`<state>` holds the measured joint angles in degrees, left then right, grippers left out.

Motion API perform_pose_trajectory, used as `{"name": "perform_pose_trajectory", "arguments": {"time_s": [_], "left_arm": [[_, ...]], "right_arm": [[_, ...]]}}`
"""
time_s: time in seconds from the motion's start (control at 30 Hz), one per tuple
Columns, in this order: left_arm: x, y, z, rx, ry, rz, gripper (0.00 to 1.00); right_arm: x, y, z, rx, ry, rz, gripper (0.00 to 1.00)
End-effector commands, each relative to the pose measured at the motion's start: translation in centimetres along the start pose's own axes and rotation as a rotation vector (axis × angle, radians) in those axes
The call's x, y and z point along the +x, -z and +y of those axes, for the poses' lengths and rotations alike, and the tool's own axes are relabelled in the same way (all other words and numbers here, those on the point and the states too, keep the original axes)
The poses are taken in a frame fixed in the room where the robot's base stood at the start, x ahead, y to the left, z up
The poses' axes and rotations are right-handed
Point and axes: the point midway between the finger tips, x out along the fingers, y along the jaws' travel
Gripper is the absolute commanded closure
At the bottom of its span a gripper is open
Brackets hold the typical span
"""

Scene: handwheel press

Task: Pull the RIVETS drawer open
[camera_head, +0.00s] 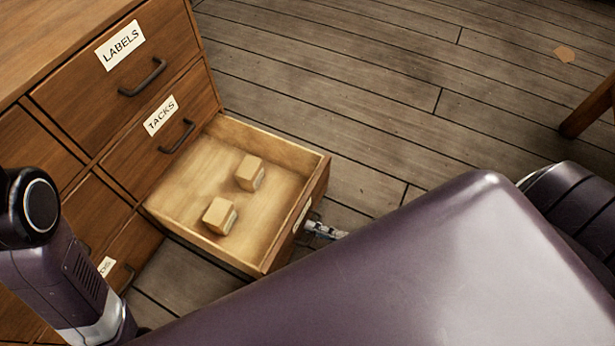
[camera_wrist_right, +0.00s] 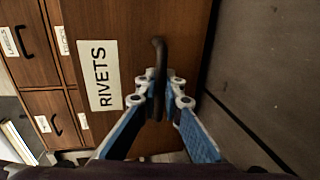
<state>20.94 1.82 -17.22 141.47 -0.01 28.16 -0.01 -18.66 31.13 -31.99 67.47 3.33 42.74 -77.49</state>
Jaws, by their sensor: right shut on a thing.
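The RIVETS drawer (camera_head: 265,142) stands pulled well out of the wooden cabinet in the head view, with two small tan boxes (camera_head: 250,173) (camera_head: 219,215) inside. Its front, with the RIVETS label (camera_wrist_right: 98,75), fills much of the right wrist view. My right gripper (camera_wrist_right: 161,96) is shut on the dark drawer handle (camera_wrist_right: 158,52), with its blue fingers on either side of it. In the head view only a bit of the right gripper (camera_head: 325,231) shows at the drawer front; my arm hides the rest. My left gripper is out of view.
The TACKS drawer (camera_head: 130,160) and LABELS drawer (camera_head: 165,50) above are closed. A wooden leg (camera_head: 590,110) stands at the right edge.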

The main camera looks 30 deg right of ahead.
Motion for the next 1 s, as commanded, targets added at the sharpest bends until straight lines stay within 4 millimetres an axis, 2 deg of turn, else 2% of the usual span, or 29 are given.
{"name": "perform_pose_trajectory", "arguments": {"time_s": [0.2, 0.6, 0.63, 0.67, 1.0], "left_arm": [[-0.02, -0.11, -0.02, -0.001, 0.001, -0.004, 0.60], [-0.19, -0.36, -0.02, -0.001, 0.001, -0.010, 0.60], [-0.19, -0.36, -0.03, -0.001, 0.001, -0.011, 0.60], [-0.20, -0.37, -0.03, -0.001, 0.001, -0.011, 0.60], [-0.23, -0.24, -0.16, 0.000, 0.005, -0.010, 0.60]], "right_arm": [[-0.64, -0.04, -0.20, 0.001, 0.002, 0.000, 1.00], [-0.70, -0.09, -0.24, 0.000, 0.002, -0.001, 1.00], [-0.70, -0.10, -0.24, -0.001, 0.002, -0.001, 0.90], [-0.70, -0.10, -0.24, 0.000, 0.002, -0.001, 0.86], [-0.98, -0.09, -0.21, 0.000, 0.001, -0.001, 0.85]]}}
